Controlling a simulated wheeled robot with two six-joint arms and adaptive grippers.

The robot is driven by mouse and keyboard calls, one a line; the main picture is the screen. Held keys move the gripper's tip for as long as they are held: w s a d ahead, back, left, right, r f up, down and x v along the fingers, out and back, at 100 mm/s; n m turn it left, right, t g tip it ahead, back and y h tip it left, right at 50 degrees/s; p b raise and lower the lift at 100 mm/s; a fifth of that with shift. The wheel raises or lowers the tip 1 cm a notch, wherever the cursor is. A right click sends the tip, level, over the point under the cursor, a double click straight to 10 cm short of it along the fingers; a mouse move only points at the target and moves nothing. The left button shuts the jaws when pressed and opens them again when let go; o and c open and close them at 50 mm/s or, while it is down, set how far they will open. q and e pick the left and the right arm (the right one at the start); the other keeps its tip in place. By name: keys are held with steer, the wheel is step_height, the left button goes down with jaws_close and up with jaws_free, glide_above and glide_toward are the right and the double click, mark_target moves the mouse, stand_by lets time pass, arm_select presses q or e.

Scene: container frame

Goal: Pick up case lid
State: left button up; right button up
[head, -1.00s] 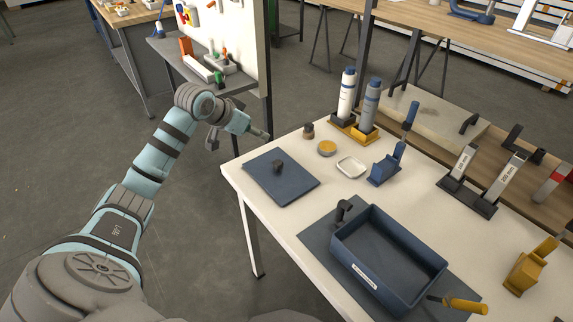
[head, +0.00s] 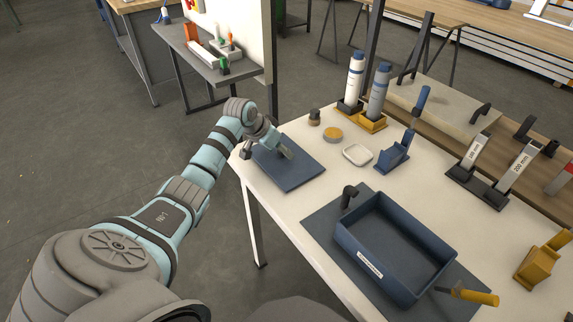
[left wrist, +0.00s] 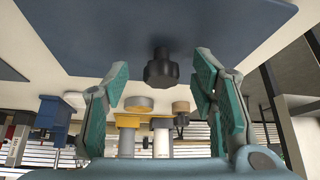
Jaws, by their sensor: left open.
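The case lid (head: 290,170) is a flat dark blue plate lying on the white table near its far left corner. In the left wrist view the lid (left wrist: 120,35) fills the upper part, with its black knob (left wrist: 161,68) between the fingers. My left gripper (head: 268,150) is over the lid and hides the knob in the head view. In the left wrist view the left gripper (left wrist: 160,95) is open, fingers on either side of the knob, with gaps. The open blue case (head: 395,250) sits on a dark mat at the table's front. My right gripper is not in view.
A yellow-handled tool (head: 470,296) lies by the case. A white dish (head: 357,154), a yellow-topped round tin (head: 333,134), a blue holder (head: 395,153) and two bottles (head: 355,78) stand beyond the lid. Gauge blocks (head: 478,187) stand at the right.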

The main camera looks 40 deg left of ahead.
arm_select(q)
steer(key=shift+a, duration=0.1)
jaws_close()
